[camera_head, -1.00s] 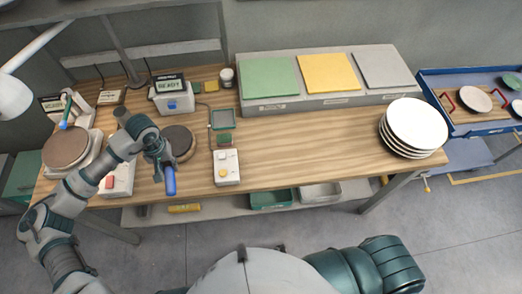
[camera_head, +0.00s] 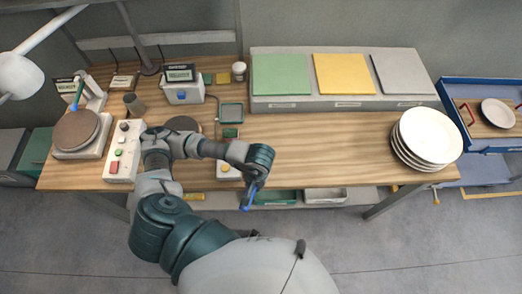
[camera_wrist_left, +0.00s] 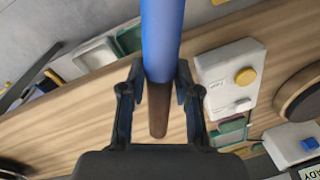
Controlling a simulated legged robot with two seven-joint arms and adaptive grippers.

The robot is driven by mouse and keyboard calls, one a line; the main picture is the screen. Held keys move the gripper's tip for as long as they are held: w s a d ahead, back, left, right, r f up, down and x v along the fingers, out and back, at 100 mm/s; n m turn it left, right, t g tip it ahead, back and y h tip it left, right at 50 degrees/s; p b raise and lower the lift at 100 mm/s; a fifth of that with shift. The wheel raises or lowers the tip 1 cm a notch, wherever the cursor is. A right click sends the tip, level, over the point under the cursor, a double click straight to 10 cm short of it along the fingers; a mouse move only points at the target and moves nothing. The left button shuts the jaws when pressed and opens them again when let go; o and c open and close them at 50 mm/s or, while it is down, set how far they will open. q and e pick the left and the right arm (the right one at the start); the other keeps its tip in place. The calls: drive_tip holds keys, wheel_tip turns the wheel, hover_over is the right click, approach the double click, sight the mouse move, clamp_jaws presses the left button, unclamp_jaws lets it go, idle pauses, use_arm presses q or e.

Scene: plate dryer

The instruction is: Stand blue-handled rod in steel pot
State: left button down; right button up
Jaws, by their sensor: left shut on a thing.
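My left gripper (camera_head: 262,162) is shut on a blue-handled rod (camera_head: 253,192), above the front edge of the bench right of the button boxes. In the head view the rod's blue part points down toward the lower left. In the left wrist view the blue handle (camera_wrist_left: 162,38) runs between the fingers (camera_wrist_left: 155,95), with a brown end beyond it. My right gripper is not in view.
A brown round plate on a stand (camera_head: 76,130) and a white button box (camera_head: 124,152) are at the left. A stack of white plates (camera_head: 428,136) stands at the right. A grey platform with coloured pads (camera_head: 344,102) is behind. The wooden bench middle (camera_head: 330,145) is clear.

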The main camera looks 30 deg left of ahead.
use_arm(q)
drive_tip(key=w+a+p, duration=0.1)
drive_tip(key=w+a, duration=0.1)
drive_tip(key=w, duration=0.2)
drive_tip(key=w+a+f, duration=0.1)
drive_tip(key=w+a, duration=0.1)
drive_tip(key=w, duration=0.3)
drive_tip(key=w+a+p, duration=0.1)
drive_tip(key=w+a, duration=0.1)
drive_tip(key=w, duration=0.2)
drive_tip(key=shift+w+a+f+p, duration=0.2)
drive_tip(key=shift+w+a+p, duration=0.1)
drive_tip(key=shift+w, duration=0.1)
wheel_tip(320, 180, down, 4)
drive_tip(key=shift+r+p, duration=0.25)
drive_tip(key=shift+p, duration=0.2)
drive_tip(key=shift+f, duration=0.1)
drive_tip(key=c, duration=1.1)
unclamp_jaws()
drive_tip(key=shift+c, duration=0.2)
drive_tip(key=o, duration=0.3)
